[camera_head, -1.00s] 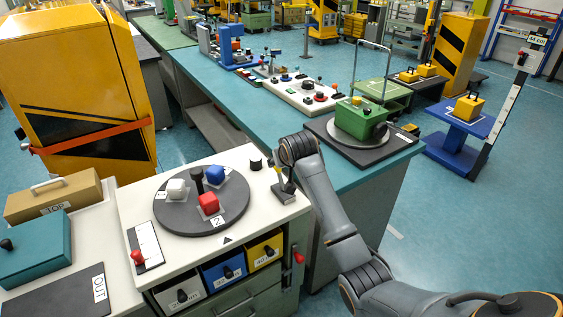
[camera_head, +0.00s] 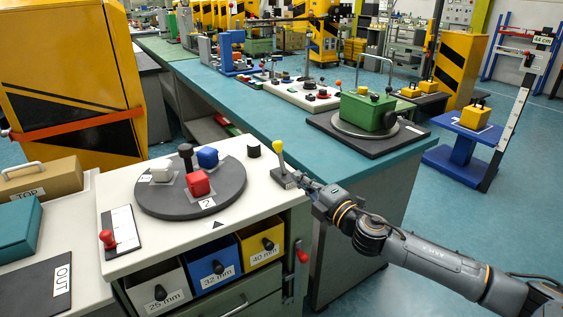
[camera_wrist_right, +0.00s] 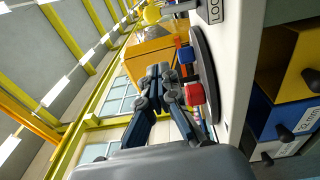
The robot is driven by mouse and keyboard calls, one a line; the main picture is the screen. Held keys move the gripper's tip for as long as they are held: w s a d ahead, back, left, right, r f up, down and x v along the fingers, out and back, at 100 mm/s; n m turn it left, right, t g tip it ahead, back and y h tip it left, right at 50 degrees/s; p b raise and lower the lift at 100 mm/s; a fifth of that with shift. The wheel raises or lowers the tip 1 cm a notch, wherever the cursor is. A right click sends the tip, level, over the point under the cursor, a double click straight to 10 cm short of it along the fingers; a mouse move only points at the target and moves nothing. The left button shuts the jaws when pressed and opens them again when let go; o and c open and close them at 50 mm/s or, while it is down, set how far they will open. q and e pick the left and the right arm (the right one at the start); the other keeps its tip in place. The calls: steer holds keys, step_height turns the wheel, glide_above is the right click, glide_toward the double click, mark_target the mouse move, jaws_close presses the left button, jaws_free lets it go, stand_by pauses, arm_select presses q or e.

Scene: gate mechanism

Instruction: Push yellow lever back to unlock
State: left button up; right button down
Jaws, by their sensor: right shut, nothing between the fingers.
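The yellow lever (camera_head: 278,148) stands on a small grey base at the right corner of the white cabinet top, leaning slightly left in the head view. Its yellow knob (camera_wrist_right: 152,14) shows at the top edge of the right wrist view, beyond the fingertips and off to one side. My right gripper (camera_head: 298,178) is low, just right of the lever base; I cannot tell from the head view whether it touches. In the right wrist view its fingers (camera_wrist_right: 158,72) are shut and empty. My left gripper is not in view.
A dark turntable (camera_head: 222,201) with white, red and blue blocks stands left of the lever. A black knob (camera_head: 253,149) sits close behind it. A red handle (camera_head: 302,252) juts from the cabinet side. The teal bench (camera_head: 270,125) is behind; open floor lies right.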

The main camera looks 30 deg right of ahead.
steer(key=p, duration=0.2)
glide_toward(276, 146)
steer(key=w+a, duration=0.3)
steer(key=a, duration=0.1)
steer(key=w+d, duration=0.1)
steer(key=w+d+b, duration=0.1)
steer(key=w, duration=0.1)
steer(key=shift+w+d+f, duration=0.15)
steer(key=shift+d+f, duration=0.05)
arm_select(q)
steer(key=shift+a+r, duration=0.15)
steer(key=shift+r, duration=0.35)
arm_select(e)
steer(key=shift+w+d+r, duration=0.15)
steer(key=shift+w, duration=0.1)
steer(key=shift+w+d, duration=0.1)
steer(key=shift+w, duration=0.25)
steer(key=shift+d, duration=0.1)
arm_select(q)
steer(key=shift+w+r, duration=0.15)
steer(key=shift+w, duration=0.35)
arm_select(e)
steer(key=shift+r, duration=0.15)
